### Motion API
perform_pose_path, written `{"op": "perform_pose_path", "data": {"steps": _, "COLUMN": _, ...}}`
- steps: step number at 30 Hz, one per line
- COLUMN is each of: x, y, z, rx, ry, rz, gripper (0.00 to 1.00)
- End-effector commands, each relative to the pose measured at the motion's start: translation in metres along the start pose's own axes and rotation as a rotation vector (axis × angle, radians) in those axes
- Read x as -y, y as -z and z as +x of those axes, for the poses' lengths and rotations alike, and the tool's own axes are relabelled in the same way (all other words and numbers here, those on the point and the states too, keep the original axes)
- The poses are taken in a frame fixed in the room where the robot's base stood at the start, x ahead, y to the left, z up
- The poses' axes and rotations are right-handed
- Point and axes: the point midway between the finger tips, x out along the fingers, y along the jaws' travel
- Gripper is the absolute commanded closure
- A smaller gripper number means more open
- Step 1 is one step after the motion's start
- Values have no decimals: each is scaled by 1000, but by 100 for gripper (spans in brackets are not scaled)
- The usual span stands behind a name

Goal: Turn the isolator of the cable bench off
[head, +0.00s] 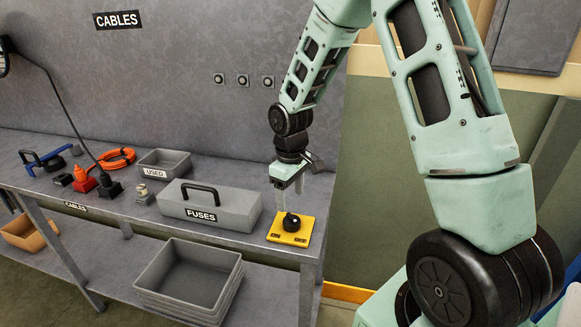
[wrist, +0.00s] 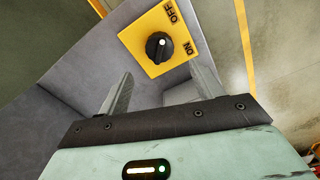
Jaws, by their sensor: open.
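The isolator is a yellow plate (head: 272,238) with a black rotary knob (head: 291,223), at the right front end of the cable bench (head: 130,205). In the wrist view the yellow plate (wrist: 135,38) carries the words OFF and ON, and the knob (wrist: 157,47) has a white dot on its upper right side. I cannot tell for sure which word the dot marks. My gripper (head: 289,198) points down just above the isolator, open and empty. In the wrist view its two fingers (wrist: 161,72) stand apart, with the knob beyond them.
Left of the isolator stand a grey FUSES box (head: 212,207) with a black handle and a USED tray (head: 165,163). An orange cable coil (head: 112,158) and a lamp with a dark arm are further left. A bin (head: 190,275) sits on the lower shelf.

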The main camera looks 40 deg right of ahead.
Motion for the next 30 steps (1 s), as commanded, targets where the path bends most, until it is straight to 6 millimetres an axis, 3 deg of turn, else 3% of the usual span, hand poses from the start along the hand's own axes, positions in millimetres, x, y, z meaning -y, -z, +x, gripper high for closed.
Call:
{"op": "perform_pose_path", "data": {"steps": 6, "x": -1, "y": 1, "z": -50, "rx": -5, "ry": -4, "rz": 1, "gripper": 34}}
{"op": "perform_pose_path", "data": {"steps": 12, "x": 0, "y": 1, "z": -81, "rx": -3, "ry": -2, "rz": 0, "gripper": 34}}
{"op": "perform_pose_path", "data": {"steps": 18, "x": 0, "y": 0, "z": -92, "rx": -2, "ry": 0, "rz": 0, "gripper": 34}}
{"op": "perform_pose_path", "data": {"steps": 30, "x": 0, "y": 0, "z": -93, "rx": 0, "ry": 0, "rz": -1, "gripper": 34}}
